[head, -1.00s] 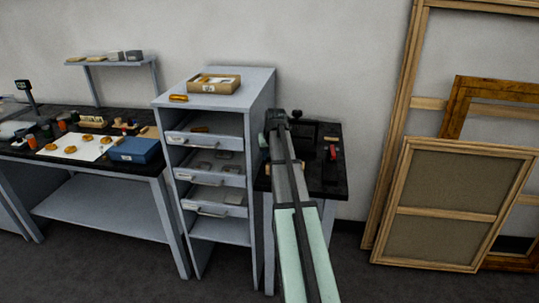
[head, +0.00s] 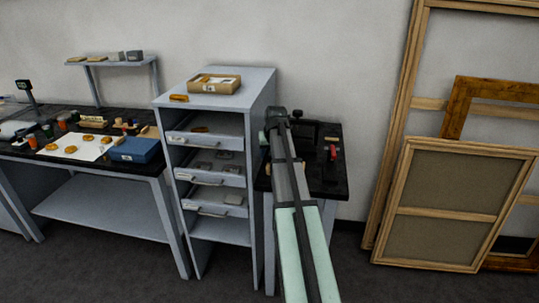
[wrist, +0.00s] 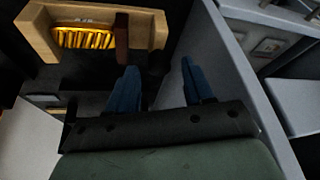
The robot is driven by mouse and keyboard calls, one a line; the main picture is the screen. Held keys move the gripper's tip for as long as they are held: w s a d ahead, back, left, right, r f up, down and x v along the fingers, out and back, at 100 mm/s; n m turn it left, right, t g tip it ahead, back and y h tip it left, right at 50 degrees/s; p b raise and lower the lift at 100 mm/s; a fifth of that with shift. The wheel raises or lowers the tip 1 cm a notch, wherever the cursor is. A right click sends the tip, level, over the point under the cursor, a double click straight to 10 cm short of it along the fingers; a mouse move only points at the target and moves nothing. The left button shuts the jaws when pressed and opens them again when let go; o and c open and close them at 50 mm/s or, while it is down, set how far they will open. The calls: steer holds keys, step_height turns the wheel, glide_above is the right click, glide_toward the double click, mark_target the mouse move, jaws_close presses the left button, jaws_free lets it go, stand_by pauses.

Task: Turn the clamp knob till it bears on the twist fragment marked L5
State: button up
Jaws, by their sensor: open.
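In the wrist view, a gold twisted fragment (wrist: 85,38) lies in a pale wooden holder (wrist: 42,38) at the upper left. I cannot read a mark on it. A reddish-brown upright bar (wrist: 121,38) stands at the holder's right part, in front of it. My gripper (wrist: 158,82) is open, its two blue fingers apart, below and right of the holder. A dark shape shows between and beyond the fingers; I cannot tell whether it is the clamp knob. In the head view my arm hides the gripper and much of the dark bench (head: 328,183).
A grey drawer cabinet (head: 262,100) stands close left of my arm; its side panel (wrist: 235,60) runs right of the fingers in the wrist view. A red-handled tool (head: 333,153) lies on the bench. Wooden frames (head: 405,205) lean at the right.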

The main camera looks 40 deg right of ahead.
steer(key=v, duration=1.2)
steer(key=shift+r, duration=0.4)
steer(key=shift+s, duration=0.1)
steer(key=shift+n, duration=0.3)
steer(key=x, duration=1.4)
steer(key=shift+s, duration=0.1)
jaws_close()
